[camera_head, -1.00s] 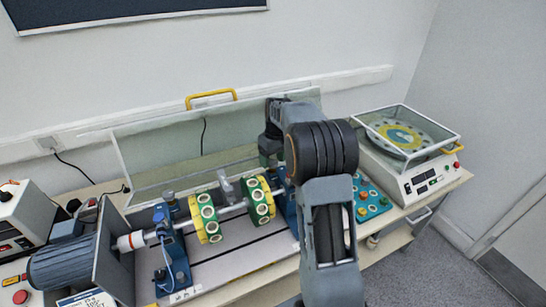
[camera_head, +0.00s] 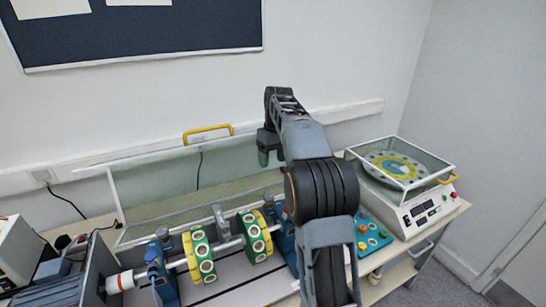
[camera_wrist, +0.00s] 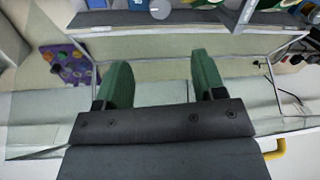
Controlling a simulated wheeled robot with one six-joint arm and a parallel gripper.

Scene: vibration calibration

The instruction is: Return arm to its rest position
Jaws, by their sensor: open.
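My gripper (camera_head: 270,157) hangs above the bench, in front of the clear guard and behind the rotor as seen in the head view. My dark arm reaches up from the bottom of that view and bends toward the guard. In the wrist view the two green fingers of my gripper (camera_wrist: 162,75) stand apart with nothing between them. The clear guard's panel lies beyond them.
The rotor with green-and-yellow discs (camera_head: 198,256) is on the bench below. A knob panel (camera_head: 371,234) and a glass-covered balance machine (camera_head: 418,208) stand at right. A yellow handle (camera_head: 208,132) tops the guard.

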